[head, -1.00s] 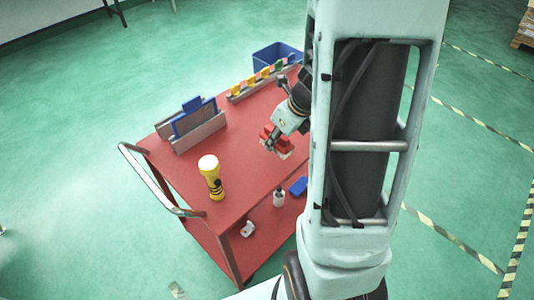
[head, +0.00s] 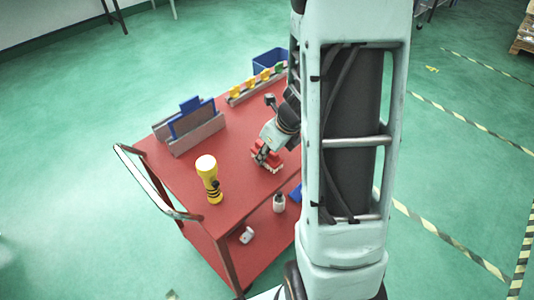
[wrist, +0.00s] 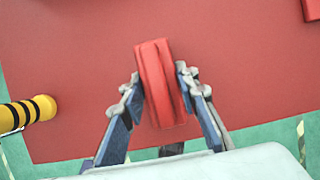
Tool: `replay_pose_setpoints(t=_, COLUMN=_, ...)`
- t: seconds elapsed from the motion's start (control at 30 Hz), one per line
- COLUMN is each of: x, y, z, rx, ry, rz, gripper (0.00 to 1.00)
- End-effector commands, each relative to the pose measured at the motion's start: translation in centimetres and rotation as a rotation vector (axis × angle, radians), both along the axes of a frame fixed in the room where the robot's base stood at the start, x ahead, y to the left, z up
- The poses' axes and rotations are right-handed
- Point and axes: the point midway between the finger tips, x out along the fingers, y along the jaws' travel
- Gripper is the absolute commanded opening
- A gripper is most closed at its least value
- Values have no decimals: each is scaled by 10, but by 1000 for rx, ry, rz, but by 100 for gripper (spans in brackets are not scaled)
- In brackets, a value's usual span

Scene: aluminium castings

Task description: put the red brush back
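The red brush (head: 272,159) with pale bristles is in my gripper (head: 262,150), low over or on the red cart top (head: 230,150); I cannot tell if the bristles touch it. In the wrist view the brush (wrist: 160,82) is seen from above as a long ridged red block, upright in the picture. My gripper (wrist: 160,92) has one finger close against each long side. The bristles are hidden in the wrist view.
A yellow torch (head: 208,180) stands left of my gripper, also in the wrist view (wrist: 28,112). A grey holder with blue plates (head: 190,125) stands farther back. A rack with coloured pieces (head: 258,83) and a blue bin (head: 270,60) are behind. A bottle (head: 279,204) is on the lower shelf.

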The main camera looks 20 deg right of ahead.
Motion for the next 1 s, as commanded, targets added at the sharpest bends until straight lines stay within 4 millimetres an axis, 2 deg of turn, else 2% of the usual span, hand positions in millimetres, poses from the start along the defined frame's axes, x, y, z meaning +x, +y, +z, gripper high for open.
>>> replay_pose_setpoints(t=0.03, x=0, y=0, z=0, rx=0, ry=0, rz=0, gripper=34)
replay_pose_setpoints(t=0.13, x=0, y=0, z=0, rx=0, ry=1, rz=0, gripper=45)
replay_pose_setpoints(t=0.17, x=0, y=0, z=0, rx=0, ry=1, rz=0, gripper=46)
replay_pose_setpoints(t=0.5, x=0, y=0, z=4, rx=0, ry=0, rz=0, gripper=46)
replay_pose_setpoints(t=0.63, x=-6, y=-3, z=24, rx=-2, ry=-2, rz=0, gripper=46)
replay_pose_setpoints(t=0.8, x=-19, y=-8, z=61, rx=-1, ry=-4, rz=0, gripper=46)
replay_pose_setpoints(t=1.0, x=-34, y=-14, z=96, rx=0, ry=-2, rz=1, gripper=46)
